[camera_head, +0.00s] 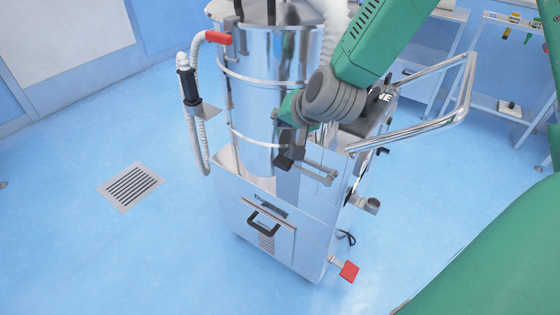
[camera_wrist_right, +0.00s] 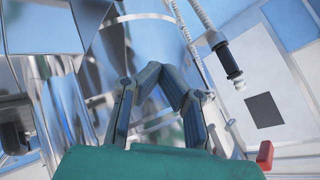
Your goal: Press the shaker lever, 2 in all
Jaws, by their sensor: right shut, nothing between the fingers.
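A tall steel machine (camera_head: 252,102) with a cylindrical drum stands on a boxy base. A metal bar (camera_head: 318,171), which looks like a lever, sticks out at the drum's lower right. I cannot tell for certain which of these is the shaker lever. My right gripper (camera_head: 284,159) reaches down in front of the drum, close beside the metal bar; contact is unclear. In the right wrist view its fingers (camera_wrist_right: 170,82) converge and hold nothing. My left gripper is out of view.
A red pedal (camera_head: 348,271) juts from the base's lower right. A tubular push handle (camera_head: 440,115) sticks out at right. A white hose (camera_head: 192,120) with a black grip hangs at left. A floor grate (camera_head: 131,186) lies left; the blue floor around is clear.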

